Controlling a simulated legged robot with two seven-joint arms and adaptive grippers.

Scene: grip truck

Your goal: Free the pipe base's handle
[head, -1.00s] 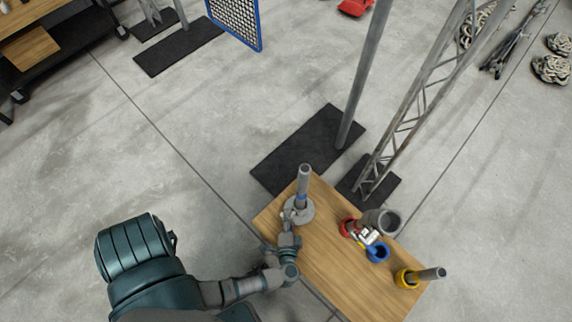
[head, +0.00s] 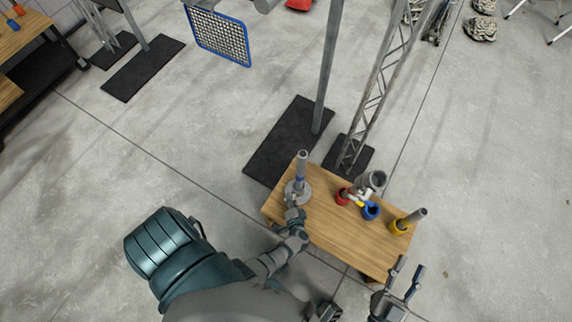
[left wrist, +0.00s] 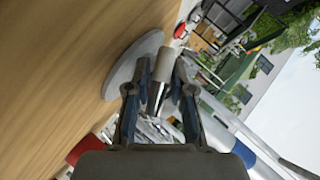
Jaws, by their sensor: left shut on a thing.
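The pipe base is a round grey plate (head: 306,194) with an upright grey pipe (head: 301,165) that has a blue band; it stands at the left end of the wooden table (head: 345,240). My left gripper (head: 293,205) is at the near side of the plate. In the left wrist view the plate (left wrist: 127,68) lies beyond the fingers, and my left gripper (left wrist: 155,90) is shut on a short grey handle (left wrist: 163,68) next to it. The handle's lower end is partly hidden. My right gripper (head: 406,277) is open and empty, off the table's near right corner.
A red ring (head: 342,196), a blue ring (head: 371,211), a grey cup-like piece (head: 376,181) and a yellow base with a pipe (head: 402,224) stand on the table's right part. A pole (head: 327,70) and a truss (head: 375,95) rise behind it.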

